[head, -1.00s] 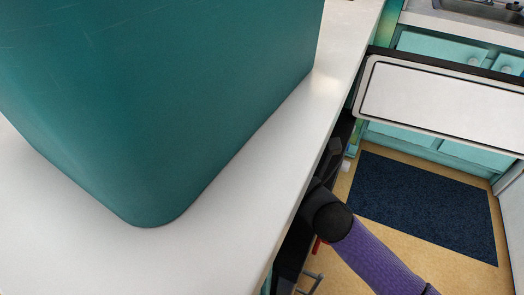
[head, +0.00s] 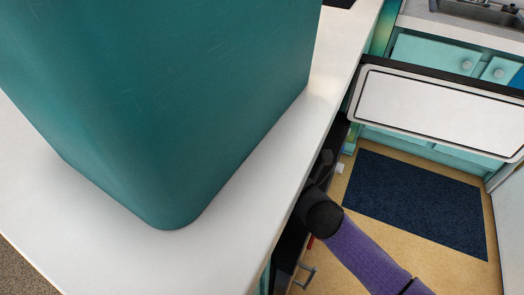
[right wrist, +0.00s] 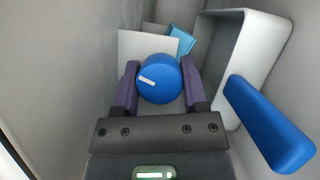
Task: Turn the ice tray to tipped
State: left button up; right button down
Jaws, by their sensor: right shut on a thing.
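In the right wrist view my right gripper (right wrist: 160,64) is shut on a round blue knob (right wrist: 158,92), with one purple finger on each side. A pale flat panel (right wrist: 135,45) and a light blue piece (right wrist: 181,39) show behind the knob; I cannot tell which part is the ice tray. In the head view my purple right forearm reaches to a dark opening below the counter edge, and its fingers are hidden there. My left gripper is not in view.
A grey-white bin (right wrist: 283,30) with a blue bar (right wrist: 265,122) stands close on the right, inside grey walls. In the head view a large teal block (head: 165,110) stands on the white counter (head: 225,215). A white panel (head: 440,108) juts out above a dark blue mat (head: 415,200).

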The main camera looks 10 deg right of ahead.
jog(key=shift+r+m+g+h+p, duration=0.15)
jog(key=shift+m+g+h+p, duration=0.2)
jog(key=shift+m+p, duration=0.75)
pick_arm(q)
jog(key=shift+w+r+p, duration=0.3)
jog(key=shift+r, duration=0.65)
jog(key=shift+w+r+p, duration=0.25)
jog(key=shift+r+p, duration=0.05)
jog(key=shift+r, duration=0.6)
pick_arm(e)
jog(key=shift+m, duration=0.4)
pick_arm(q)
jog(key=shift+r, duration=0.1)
pick_arm(e)
jog(key=shift+f+g, duration=0.2)
jog(key=shift+g, duration=0.05)
jog(key=shift+c, duration=0.7)
grip_release()
pick_arm(q)
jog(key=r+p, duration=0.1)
jog(key=p, duration=0.1)
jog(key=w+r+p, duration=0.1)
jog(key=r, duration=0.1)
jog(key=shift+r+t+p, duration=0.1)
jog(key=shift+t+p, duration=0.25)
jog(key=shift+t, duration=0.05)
pick_arm(e)
jog(key=v, duration=1)
